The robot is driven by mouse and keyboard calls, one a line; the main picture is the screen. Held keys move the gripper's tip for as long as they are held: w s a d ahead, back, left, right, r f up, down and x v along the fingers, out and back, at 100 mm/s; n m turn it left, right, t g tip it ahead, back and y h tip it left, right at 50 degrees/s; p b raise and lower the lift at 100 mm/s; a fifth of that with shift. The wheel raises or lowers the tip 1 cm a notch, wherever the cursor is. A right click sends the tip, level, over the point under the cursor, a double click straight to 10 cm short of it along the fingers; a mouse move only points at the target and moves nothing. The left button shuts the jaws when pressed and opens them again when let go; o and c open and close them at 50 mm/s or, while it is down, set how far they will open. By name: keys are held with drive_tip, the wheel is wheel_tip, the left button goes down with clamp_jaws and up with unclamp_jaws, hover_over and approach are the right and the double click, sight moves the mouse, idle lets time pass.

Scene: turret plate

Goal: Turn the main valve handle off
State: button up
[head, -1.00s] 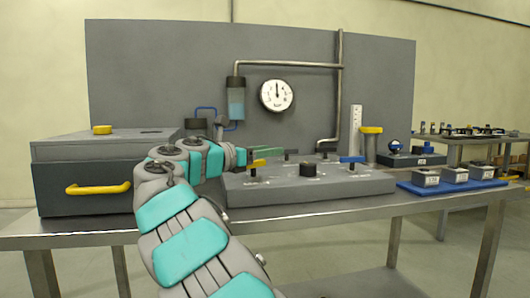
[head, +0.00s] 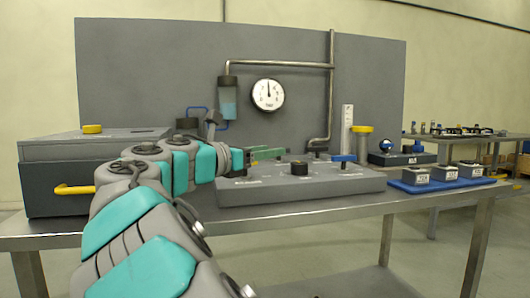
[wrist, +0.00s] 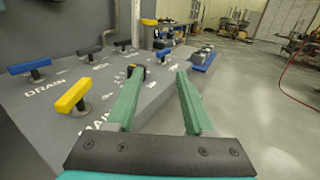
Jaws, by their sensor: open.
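A grey turret plate (head: 340,184) with several handles lies on the steel bench. In the wrist view a yellow bar handle (wrist: 72,94) stands on the plate to the left of my gripper (wrist: 158,74). A blue handle (wrist: 30,66) with the label "DRAIN" is further left. My gripper is open and empty, its green fingers over the plate's near edge, apart from the yellow handle. In the head view my gripper (head: 268,153) covers the plate's left part and hides the yellow handle.
A black knob (head: 299,168) rises from the plate, near the left fingertip in the wrist view. Another blue handle (head: 343,158) stands at the plate's right. A grey drawer box (head: 60,172) is at left, a blue tray (head: 432,187) at right. A panel with a gauge (head: 268,95) stands behind.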

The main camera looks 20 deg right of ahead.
drive_tip(key=shift+c, duration=0.2)
